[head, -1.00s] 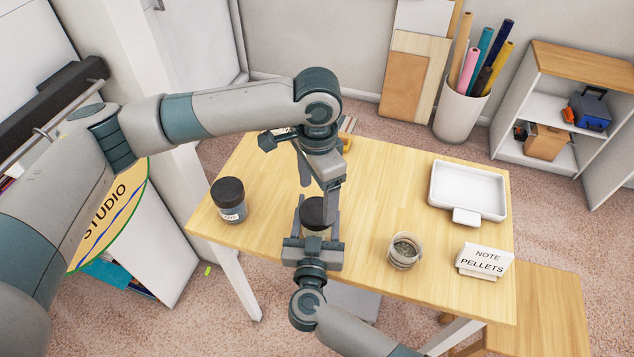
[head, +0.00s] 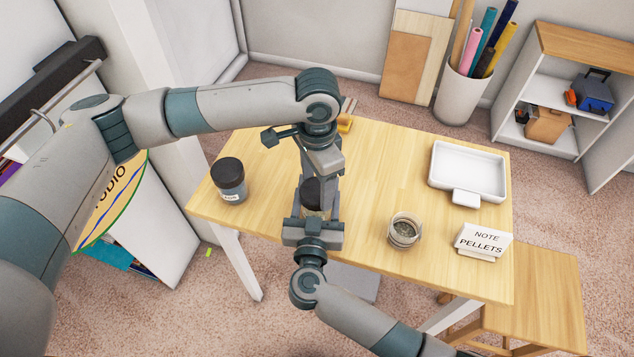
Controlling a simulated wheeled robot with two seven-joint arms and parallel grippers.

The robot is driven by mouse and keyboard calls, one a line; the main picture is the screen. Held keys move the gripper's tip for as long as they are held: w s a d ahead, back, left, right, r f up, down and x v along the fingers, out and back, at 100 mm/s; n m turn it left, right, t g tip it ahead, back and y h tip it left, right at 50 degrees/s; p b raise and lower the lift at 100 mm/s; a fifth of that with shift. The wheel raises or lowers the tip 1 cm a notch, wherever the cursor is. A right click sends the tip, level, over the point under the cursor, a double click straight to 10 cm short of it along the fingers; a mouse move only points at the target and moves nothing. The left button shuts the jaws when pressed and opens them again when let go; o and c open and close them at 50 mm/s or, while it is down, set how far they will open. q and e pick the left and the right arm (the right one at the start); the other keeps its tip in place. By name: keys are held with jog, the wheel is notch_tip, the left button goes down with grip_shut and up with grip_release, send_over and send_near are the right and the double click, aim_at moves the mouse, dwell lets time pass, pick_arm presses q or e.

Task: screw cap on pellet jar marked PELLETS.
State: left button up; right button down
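A jar with a dark cap (head: 312,191) stands at the table's front edge, partly hidden by my grippers; any label on it is hidden. My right gripper (head: 316,208) comes from the front, its fingers on both sides of this jar. My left gripper (head: 319,182) points down right above the cap; its fingertips overlap the cap and their gap does not show clearly. A second jar (head: 230,182) with a dark lid and a small unreadable label stands to the left.
A white tray (head: 468,172) lies at the right of the wooden table (head: 375,180). A wooden stool (head: 545,300) stands at front right. The table's middle is clear.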

pick_arm(q)
jog(key=o, duration=1.2)
notch_tip(320, 180, up, 12)
jog(key=shift+r, duration=0.1)
pick_arm(e)
jog(key=c, duration=0.6)
grip_release()
